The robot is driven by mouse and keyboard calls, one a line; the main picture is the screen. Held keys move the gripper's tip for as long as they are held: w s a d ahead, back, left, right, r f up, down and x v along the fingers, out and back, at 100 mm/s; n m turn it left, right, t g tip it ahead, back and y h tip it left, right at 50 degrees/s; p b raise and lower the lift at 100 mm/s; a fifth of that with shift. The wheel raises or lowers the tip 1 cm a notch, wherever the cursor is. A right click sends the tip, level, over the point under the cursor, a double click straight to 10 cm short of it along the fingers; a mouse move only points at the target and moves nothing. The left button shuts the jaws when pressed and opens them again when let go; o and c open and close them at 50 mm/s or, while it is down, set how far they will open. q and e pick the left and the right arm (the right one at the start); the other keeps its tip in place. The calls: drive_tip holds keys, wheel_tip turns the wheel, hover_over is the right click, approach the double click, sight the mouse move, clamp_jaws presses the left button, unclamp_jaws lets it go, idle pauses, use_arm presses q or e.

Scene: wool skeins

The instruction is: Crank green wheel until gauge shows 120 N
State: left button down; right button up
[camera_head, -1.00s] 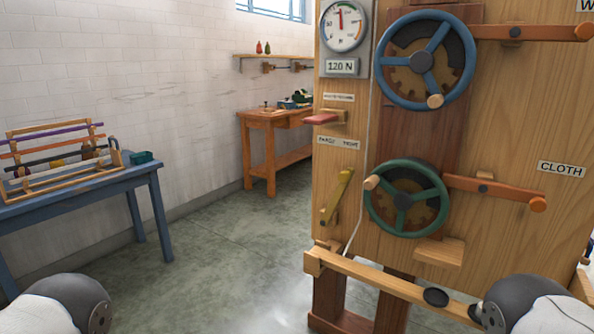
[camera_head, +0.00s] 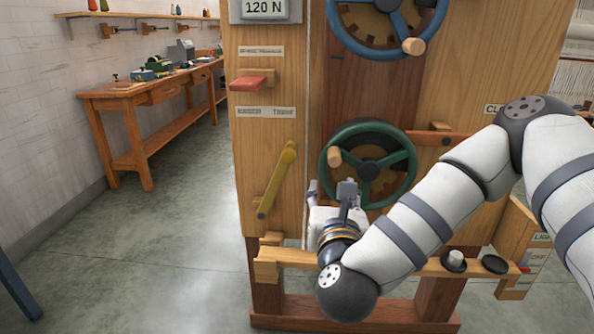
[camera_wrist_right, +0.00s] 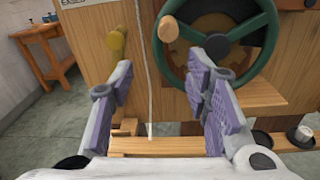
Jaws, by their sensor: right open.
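The green wheel (camera_head: 368,132) is on the front of the wooden panel, with its pale wooden crank handle (camera_head: 334,156) at the left of the rim. In the right wrist view the green wheel (camera_wrist_right: 228,78) fills the upper right, and its handle (camera_wrist_right: 168,30) sticks out beyond the fingers. My right gripper (camera_head: 330,190) is open and empty, just below and left of the handle, apart from it. It also shows in the right wrist view (camera_wrist_right: 160,85). The gauge's readout (camera_head: 264,8) reads 120 N; its dial is out of view. My left gripper is not in view.
A blue wheel (camera_head: 343,44) is above the green one. An orange lever (camera_head: 430,138) is at right, partly behind my arm. A wooden rail (camera_head: 290,258) crosses below. A workbench (camera_head: 130,95) stands at left.

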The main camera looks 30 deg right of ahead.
sight(335, 162)
drive_tip(key=shift+m+h, duration=0.5)
drive_tip(key=shift+m, duration=0.4)
drive_tip(key=x, duration=0.4)
drive_tip(key=r+x, duration=0.1)
drive_tip(key=x, duration=0.7)
drive_tip(key=shift+d+r, duration=0.15)
drive_tip(key=shift+d, duration=0.4)
clamp_jaws()
